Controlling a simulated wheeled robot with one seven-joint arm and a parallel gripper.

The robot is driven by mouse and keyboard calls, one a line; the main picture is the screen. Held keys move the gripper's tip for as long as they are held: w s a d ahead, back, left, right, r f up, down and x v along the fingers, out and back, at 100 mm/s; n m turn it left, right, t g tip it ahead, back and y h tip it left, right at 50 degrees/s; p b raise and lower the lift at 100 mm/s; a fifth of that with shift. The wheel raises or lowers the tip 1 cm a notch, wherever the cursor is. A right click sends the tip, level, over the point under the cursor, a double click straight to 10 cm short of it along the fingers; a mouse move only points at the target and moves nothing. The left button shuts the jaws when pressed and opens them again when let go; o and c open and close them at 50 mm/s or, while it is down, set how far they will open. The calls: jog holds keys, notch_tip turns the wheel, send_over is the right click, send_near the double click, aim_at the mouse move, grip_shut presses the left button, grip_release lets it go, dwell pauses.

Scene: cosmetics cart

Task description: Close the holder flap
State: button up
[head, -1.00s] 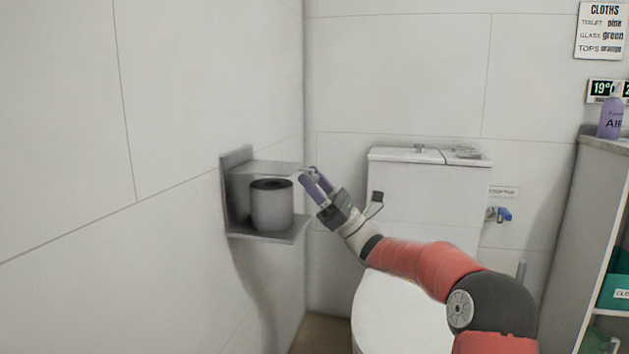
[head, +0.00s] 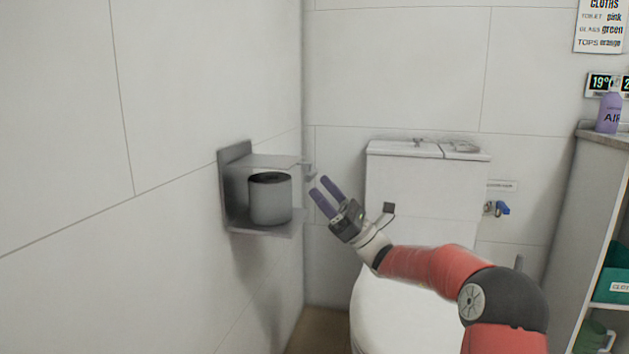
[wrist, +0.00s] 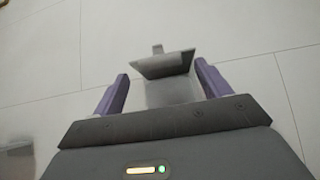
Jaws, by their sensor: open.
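A grey metal holder (head: 235,187) is fixed to the left wall, with a dark-topped grey roll (head: 270,200) standing on its lower shelf (head: 265,230). The holder's flap (head: 268,161) stands out from the wall, roughly level above the roll, with a small tab (head: 308,167) at its outer end. My gripper (head: 320,189) is open and empty, with its purple fingers pointing at the holder, just right of and below the tab. A gap shows between fingers and holder. In the wrist view the holder (wrist: 172,92) appears beyond and between the fingers (wrist: 161,72); the roll is not visible there.
A white toilet (head: 420,185) stands behind and below my arm. A blue-handled valve (head: 500,209) is on the back wall. A cabinet (head: 585,190) with a purple bottle (head: 609,112) stands at the right. The space in front of the holder is free.

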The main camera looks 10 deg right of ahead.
jog(key=shift+v, duration=1.55)
jog(key=shift+a, duration=0.1)
jog(key=s+a+f+n+g+h+p, duration=0.2)
jog(key=s+a+n+g+h+p, duration=0.2)
jog(key=s+a+n+g+h, duration=0.7)
jog(key=s+a+f+t+h+p, duration=0.1)
jog(key=s+a+f+t+h, duration=0.2)
jog(key=s, duration=0.6)
jog(key=s+d+f+n+t+h+p, duration=0.2)
jog(key=s+d+n+t+h+p, duration=0.2)
jog(key=s+d+n+h, duration=0.7)
jog(key=s+d+p, duration=0.1)
jog(key=s+d, duration=0.6)
jog(key=shift+s+f+h, duration=0.2)
jog(key=shift+h, duration=0.2)
jog(key=shift+c, duration=0.5)
